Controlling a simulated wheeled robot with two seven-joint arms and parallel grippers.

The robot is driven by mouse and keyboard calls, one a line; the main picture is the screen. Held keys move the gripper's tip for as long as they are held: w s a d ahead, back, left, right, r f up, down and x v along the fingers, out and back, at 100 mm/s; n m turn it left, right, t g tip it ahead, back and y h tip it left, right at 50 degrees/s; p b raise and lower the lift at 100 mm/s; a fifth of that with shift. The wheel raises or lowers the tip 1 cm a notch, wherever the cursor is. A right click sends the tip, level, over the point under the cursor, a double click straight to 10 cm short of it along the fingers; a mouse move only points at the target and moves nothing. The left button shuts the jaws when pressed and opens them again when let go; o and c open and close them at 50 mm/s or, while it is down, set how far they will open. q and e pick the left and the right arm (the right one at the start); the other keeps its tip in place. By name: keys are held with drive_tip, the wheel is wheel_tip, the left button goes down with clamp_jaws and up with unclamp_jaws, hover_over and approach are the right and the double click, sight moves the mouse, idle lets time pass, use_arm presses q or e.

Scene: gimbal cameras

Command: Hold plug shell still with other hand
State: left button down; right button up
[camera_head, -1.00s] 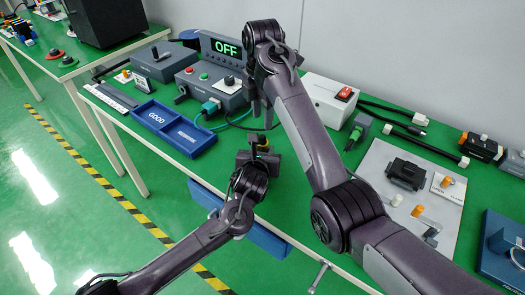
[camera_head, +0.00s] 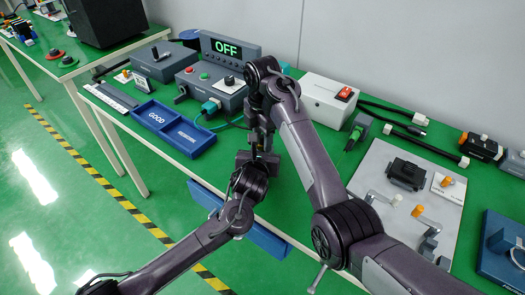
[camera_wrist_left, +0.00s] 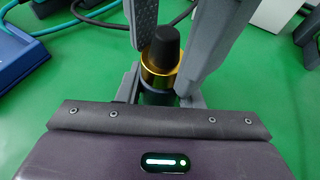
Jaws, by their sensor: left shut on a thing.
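The plug shell (camera_wrist_left: 164,48), a black rounded piece with a gold ring below it, stands upright in the left wrist view. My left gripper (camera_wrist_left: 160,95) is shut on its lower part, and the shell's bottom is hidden. In the left wrist view the right gripper's grey fingers (camera_wrist_left: 175,40) are apart, one on each side of the black top. I cannot tell whether they touch it.
A control box (camera_head: 213,88) with an OFF display (camera_head: 227,48) stands behind. A blue tray marked GOOD (camera_head: 157,118) lies to the left. A white box with a red switch (camera_head: 330,100) and a grey fixture board (camera_head: 385,160) are on the right. Cables lie on the green table.

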drive_tip(key=shift+c, duration=0.5)
drive_tip(key=c, duration=0.7)
drive_tip(key=m, duration=0.5)
drive_tip(key=shift+m, duration=0.3)
drive_tip(key=m, duration=0.6)
drive_tip(key=shift+m, duration=0.3)
drive_tip(key=o, duration=1.2)
wheel_tip(320, 180, up, 8)
drive_tip(key=shift+f, duration=0.2)
